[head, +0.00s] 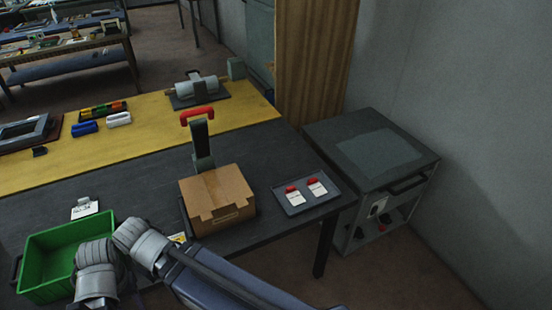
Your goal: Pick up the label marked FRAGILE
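Two small white labels with red tops lie side by side in a dark grey tray (291,210) at the right end of the dark table. One is the left label (296,198) and the other is the right label (318,190). Their print is too small to read, so I cannot tell which is marked FRAGILE. Grey and blue links of my own arm show at the bottom, left of the tray and in front of the box. No gripper fingers show in this view.
A cardboard box (217,202) stands left of the tray, with a red-handled tool (201,140) behind it. A green crate (50,250) is at the lower left. A grey cabinet (372,150) stands right of the table. Some dark tabletop is clear behind the tray.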

